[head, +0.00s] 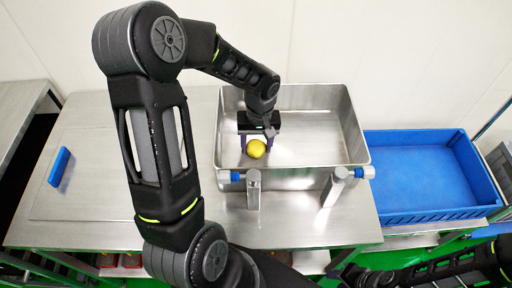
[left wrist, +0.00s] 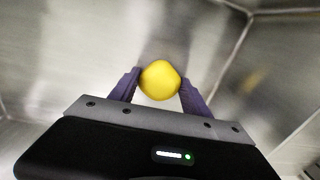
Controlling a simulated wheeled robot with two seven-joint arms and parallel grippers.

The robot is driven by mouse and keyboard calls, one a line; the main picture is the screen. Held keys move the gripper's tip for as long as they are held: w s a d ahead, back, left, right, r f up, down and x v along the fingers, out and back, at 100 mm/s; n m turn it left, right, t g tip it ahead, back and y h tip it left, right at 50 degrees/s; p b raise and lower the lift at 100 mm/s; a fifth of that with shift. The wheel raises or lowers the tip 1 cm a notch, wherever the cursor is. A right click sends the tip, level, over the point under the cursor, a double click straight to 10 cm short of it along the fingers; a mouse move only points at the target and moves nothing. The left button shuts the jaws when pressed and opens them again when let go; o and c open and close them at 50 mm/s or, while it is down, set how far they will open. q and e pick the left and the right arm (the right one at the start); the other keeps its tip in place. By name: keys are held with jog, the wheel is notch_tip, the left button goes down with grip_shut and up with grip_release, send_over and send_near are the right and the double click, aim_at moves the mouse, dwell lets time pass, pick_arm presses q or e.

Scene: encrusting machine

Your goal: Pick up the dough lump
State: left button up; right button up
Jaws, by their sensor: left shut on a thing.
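The dough lump (head: 257,149) is a small yellow rounded piece inside the steel basin (head: 330,157), towards its left side. My left gripper (head: 256,146) reaches down into the basin and is shut on the lump. In the left wrist view the lump (left wrist: 160,80) sits between the tips of the two purple fingers (left wrist: 158,88). I cannot tell whether the lump touches the basin floor. My right gripper is not in view; only part of my right arm shows at the lower right of the head view.
The basin's steel walls surround my left gripper. Two upright steel posts with blue-ended fittings (head: 254,188) (head: 335,187) stand at its front edge. A blue tray (head: 470,212) is on the right. A blue block (head: 59,166) lies on the steel table (head: 90,200) at left, otherwise mostly clear.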

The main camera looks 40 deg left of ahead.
aim_at(257, 144)
pick_arm(q)
jog(key=shift+c, duration=1.4)
jog(key=shift+r, duration=0.1)
notch_tip(257, 144, up, 10)
jog(key=shift+f+b, duration=0.1)
jog(key=shift+b, duration=0.5)
